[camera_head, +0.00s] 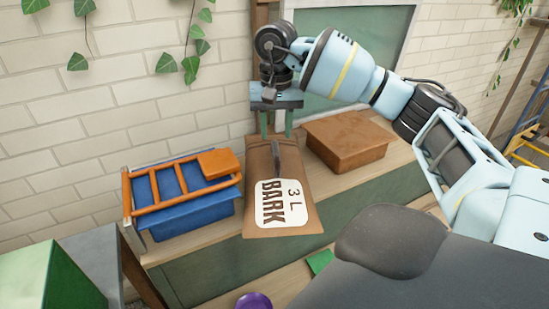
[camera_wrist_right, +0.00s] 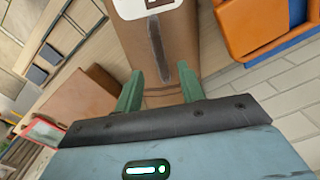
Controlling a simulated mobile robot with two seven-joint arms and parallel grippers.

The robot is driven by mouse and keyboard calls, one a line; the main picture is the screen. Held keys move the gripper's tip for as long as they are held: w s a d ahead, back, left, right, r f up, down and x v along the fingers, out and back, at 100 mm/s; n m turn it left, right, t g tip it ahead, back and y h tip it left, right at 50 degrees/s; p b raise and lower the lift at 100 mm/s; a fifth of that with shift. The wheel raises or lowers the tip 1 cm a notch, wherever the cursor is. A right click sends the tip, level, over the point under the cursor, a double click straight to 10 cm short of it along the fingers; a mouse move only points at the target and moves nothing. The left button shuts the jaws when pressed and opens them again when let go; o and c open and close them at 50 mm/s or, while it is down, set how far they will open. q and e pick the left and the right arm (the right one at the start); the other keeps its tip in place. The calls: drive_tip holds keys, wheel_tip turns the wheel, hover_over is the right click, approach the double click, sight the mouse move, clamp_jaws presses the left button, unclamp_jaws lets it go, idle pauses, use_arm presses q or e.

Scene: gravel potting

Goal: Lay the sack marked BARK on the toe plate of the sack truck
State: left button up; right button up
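The brown sack marked BARK (camera_head: 258,222) is on the bench, label facing up toward me and a dark handle strap on it. It also shows in the right wrist view (camera_wrist_right: 198,45). My right gripper (camera_head: 276,135) is over the sack's far end, pointing down. In the wrist view its green fingers (camera_wrist_right: 160,80) stand apart on either side of the strap, with gaps showing, so it is open. The sack truck (camera_head: 155,190), an orange ladder-like frame, lies over a blue box left of the sack. An orange plate (camera_head: 219,162) is at its right end. My left gripper is out of view.
A plain brown block (camera_head: 347,141) is right of the sack on the bench (camera_head: 320,184). The blue box (camera_head: 190,219) is close on the left. A brick wall is behind. A purple round object (camera_head: 253,301) and a green block (camera_head: 45,278) are in front.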

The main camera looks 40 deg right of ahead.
sight(276, 148)
drive_tip(key=shift+f, duration=0.6)
drive_tip(key=shift+w+f, duration=0.1)
drive_tip(key=shift+f, duration=0.4)
wheel_tip(276, 148, down, 4)
drive_tip(key=shift+d+f+p, duration=0.1)
drive_tip(key=shift+p, duration=0.2)
drive_tip(key=shift+f, duration=0.25)
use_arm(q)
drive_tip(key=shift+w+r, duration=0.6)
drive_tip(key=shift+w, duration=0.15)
use_arm(e)
drive_tip(key=shift+c, duration=0.2)
